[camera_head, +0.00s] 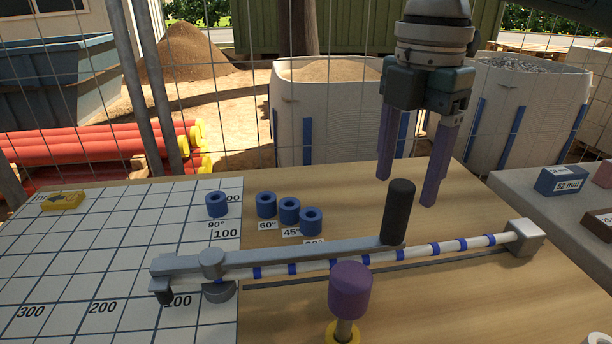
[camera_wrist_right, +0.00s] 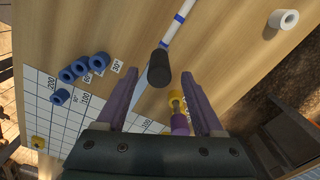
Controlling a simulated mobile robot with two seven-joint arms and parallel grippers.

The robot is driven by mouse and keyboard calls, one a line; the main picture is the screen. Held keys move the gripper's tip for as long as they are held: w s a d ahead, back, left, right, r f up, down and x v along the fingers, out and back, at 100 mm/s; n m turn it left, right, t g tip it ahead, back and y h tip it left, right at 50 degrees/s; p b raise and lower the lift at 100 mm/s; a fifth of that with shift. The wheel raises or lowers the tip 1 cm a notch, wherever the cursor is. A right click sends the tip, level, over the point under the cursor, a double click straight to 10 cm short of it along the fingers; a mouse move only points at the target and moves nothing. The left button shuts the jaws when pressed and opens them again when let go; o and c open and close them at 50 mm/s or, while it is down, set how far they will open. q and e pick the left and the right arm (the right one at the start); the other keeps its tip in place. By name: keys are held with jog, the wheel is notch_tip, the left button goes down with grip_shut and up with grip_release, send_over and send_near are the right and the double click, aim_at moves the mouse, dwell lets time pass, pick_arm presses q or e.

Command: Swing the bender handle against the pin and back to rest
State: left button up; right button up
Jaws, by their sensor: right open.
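The bender handle is a grey bar (camera_head: 300,253) with an upright black grip (camera_head: 398,212) at its right end and a round grey pivot (camera_head: 211,264) at its left. It lies beside a white rod with blue bands (camera_head: 478,242). A purple-capped post (camera_head: 349,290) with a yellow base stands in front of the bar; I cannot tell whether it is the pin. My right gripper (camera_head: 408,190) is open and empty, its purple fingers pointing down close to the grip's top. In the right wrist view the grip (camera_wrist_right: 158,68) shows between the fingertips (camera_wrist_right: 161,75). My left gripper is not in view.
Several blue rings (camera_head: 266,204) with angle labels stand behind the bar. A white gridded board (camera_head: 100,245) covers the table's left, with a yellow arrow block (camera_head: 63,201) on it. A grey end block (camera_head: 524,236) sits at the rod's right end. Wire fencing stands behind the table.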

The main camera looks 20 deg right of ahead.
aim_at(398, 213)
notch_tip(398, 213, down, 6)
jog(key=shift+f+b, duration=0.2)
jog(key=shift+b, duration=0.25)
grip_shut()
dwell(0.4)
dwell(0.8)
